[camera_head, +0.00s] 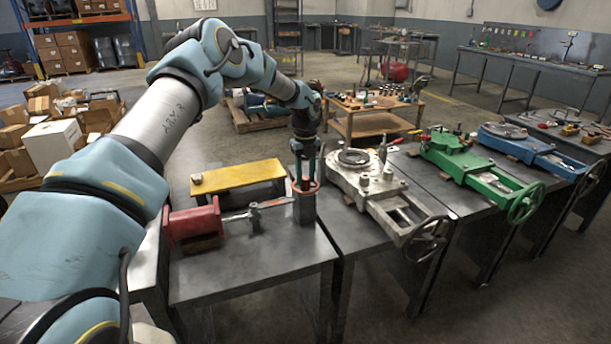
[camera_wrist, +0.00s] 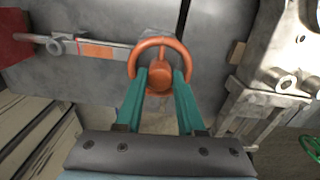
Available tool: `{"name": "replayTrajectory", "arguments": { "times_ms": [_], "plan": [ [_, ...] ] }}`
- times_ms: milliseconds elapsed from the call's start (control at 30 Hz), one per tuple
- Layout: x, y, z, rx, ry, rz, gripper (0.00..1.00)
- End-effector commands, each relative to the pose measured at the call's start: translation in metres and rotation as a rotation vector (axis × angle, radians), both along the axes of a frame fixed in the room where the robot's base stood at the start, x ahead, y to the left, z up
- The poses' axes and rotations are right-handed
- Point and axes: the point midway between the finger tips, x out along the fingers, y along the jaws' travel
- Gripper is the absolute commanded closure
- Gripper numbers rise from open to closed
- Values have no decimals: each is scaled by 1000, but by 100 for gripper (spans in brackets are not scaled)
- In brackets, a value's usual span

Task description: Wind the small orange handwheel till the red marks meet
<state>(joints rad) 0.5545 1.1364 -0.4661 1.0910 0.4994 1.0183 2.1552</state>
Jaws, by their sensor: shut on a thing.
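The small orange handwheel (camera_wrist: 163,42) lies near the top middle of the wrist view, its round hub facing me. It shows as an orange ring on a grey metal post (camera_head: 304,209) in the head view. My gripper (camera_wrist: 160,76) points down at it from above, its two teal fingers inside the lower part of the rim, one on each side of the hub. The gripper is shut on the handwheel. An orange-red patch (camera_wrist: 97,50) shows on the metal bar left of the wheel.
A red cylinder (camera_head: 194,223) stands at the bar's left end. A yellow bench-like plate (camera_head: 238,176) lies behind. A grey machine (camera_head: 372,185) with its own handwheel stands close on the right, then a green one (camera_head: 465,160). The dark table's front (camera_head: 250,272) is clear.

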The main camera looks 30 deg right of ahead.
Motion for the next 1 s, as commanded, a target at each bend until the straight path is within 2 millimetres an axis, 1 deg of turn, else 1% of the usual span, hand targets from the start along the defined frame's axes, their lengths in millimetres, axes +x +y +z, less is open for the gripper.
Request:
{"name": "replayTrajectory", "arguments": {
  "times_ms": [200, 233, 400, 500, 700, 800, 867, 967, 1000],
  "plan": [
    [0, 0, 0, -1, 0, 0, 100],
    [0, 0, 0, -1, 0, 1, 61],
    [0, 0, 0, 0, 0, 1, 42],
    [0, 0, 0, 0, 0, 1, 32],
    [0, 0, 0, 0, 0, 1, 32],
    [0, 0, 3, -1, -1, 1, 32],
    [1, 0, 9, -1, -2, 1, 32],
    [1, 0, 24, -1, -3, 1, 32],
    [1, 0, 31, -2, -4, 1, 32]
  ]
}}
